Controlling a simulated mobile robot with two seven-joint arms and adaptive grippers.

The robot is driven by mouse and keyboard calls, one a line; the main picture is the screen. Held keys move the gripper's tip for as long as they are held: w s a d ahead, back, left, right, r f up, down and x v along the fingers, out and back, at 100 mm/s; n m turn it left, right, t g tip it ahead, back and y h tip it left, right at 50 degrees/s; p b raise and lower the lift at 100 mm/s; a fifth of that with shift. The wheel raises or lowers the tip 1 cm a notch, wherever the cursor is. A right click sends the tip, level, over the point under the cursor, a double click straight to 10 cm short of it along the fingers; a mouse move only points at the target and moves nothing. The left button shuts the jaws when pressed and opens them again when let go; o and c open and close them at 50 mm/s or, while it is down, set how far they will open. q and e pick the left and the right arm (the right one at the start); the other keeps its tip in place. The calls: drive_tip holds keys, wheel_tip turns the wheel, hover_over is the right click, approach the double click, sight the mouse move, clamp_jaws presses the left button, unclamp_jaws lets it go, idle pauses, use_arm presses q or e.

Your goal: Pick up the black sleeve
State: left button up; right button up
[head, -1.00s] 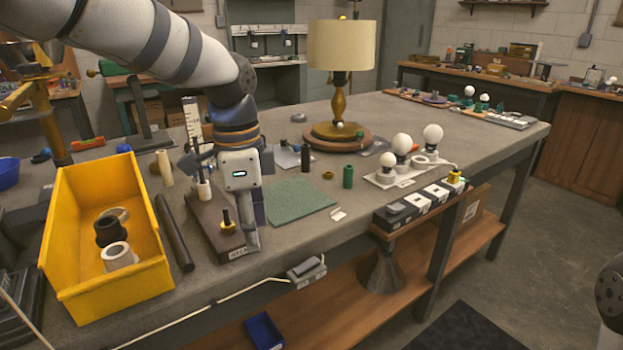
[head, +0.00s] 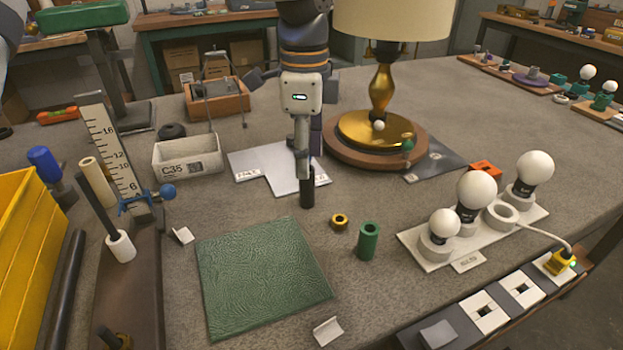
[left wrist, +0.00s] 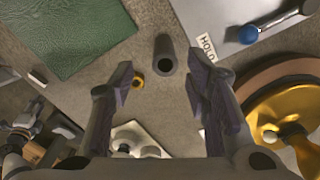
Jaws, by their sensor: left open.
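The black sleeve (head: 307,188) stands upright on the grey table, behind the green mat and at the front edge of a light flat sheet. In the left wrist view the sleeve (left wrist: 165,55) shows its open end, centred between the fingers and a little beyond their tips. My left gripper (head: 306,158) points down over the sleeve, and one finger overlaps its top in the head view. In the left wrist view the left gripper (left wrist: 162,82) has its fingers wide apart with nothing held. Whether a finger touches the sleeve I cannot tell. My right gripper is not in view.
The lamp (head: 381,95) on its round wooden base stands close at the right. A green sleeve (head: 368,240) and a brass ring (head: 340,221) stand nearer the front. A white bin (head: 187,157) is at the left. The green mat (head: 262,270) is bare.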

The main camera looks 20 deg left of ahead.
sight(307, 185)
use_arm(q)
drive_tip(key=f, duration=0.7)
drive_tip(key=shift+w+f, duration=0.1)
drive_tip(key=shift+w, duration=0.15)
clamp_jaws()
